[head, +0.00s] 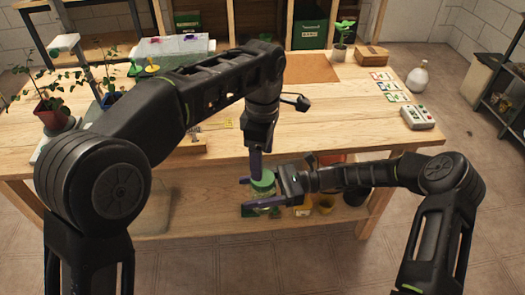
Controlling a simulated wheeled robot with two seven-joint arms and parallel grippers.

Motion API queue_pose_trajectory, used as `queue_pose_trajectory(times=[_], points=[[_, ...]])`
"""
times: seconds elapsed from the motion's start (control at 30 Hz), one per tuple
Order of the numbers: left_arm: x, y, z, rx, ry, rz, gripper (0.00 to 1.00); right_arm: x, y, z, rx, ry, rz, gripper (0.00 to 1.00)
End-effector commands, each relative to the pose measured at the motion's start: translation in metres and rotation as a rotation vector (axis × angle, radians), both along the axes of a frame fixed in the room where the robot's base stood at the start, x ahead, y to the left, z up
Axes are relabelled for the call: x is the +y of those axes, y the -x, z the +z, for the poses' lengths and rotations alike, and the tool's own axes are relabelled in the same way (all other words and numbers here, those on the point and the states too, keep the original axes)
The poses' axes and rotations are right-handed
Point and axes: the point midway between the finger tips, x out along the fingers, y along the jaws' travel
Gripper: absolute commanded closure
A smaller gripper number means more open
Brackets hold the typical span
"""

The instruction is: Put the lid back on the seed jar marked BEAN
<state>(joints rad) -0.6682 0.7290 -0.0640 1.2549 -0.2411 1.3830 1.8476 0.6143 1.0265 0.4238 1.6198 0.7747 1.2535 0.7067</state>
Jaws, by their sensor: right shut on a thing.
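A small jar (262,200) with a green lid (263,184) at its top is in the middle of the head view, in front of the bench's front edge. Its marking cannot be read. My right gripper (254,194) reaches in from the right and is shut on the jar, with purple fingers on either side. My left gripper (257,167) points down from above, with its fingertips at the green lid. Its fingers line up edge-on, so I cannot tell whether they grip the lid or whether the lid is seated on the jar.
The wooden bench (345,105) spreads behind the grippers. A control box (418,117), seed packets (389,87), a white bottle (417,78) and a wooden box (371,56) stand at right. Potted plants (51,113) stand at left. Pots (326,205) sit on the lower shelf.

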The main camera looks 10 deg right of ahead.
Motion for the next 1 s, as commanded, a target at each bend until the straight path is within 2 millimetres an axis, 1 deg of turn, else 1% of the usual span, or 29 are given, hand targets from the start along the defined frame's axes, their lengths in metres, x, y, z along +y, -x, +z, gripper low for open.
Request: queue_pose_trajectory(times=[0.13,0.3,0.4,0.5,0.63,0.87,1.0], points=[[0.0,-0.001,-0.009,-0.003,0.007,0.001,0.28,0.0,0.0,0.001,-0.001,-0.001,0.0,1.0],[0.0,0.0,-0.037,-0.005,0.004,-0.001,0.28,0.0,0.0,0.001,-0.001,-0.001,0.0,1.0],[-0.001,0.0,-0.049,-0.006,0.005,-0.001,0.28,0.0,0.0,0.001,-0.001,-0.001,0.0,1.0],[-0.001,0.0,-0.057,-0.006,0.005,-0.001,0.28,0.0,0.0,0.001,-0.001,-0.001,0.0,1.0],[-0.001,0.0,-0.061,-0.007,0.005,-0.002,0.28,0.0,0.0,0.001,-0.001,-0.001,0.0,1.0],[-0.001,0.0,-0.061,-0.007,0.005,-0.001,0.28,0.0,0.0,0.001,-0.001,-0.001,0.0,1.0],[-0.001,0.0,-0.061,-0.007,0.005,-0.001,0.39,0.0,0.0,0.001,-0.001,-0.001,0.0,1.0]])
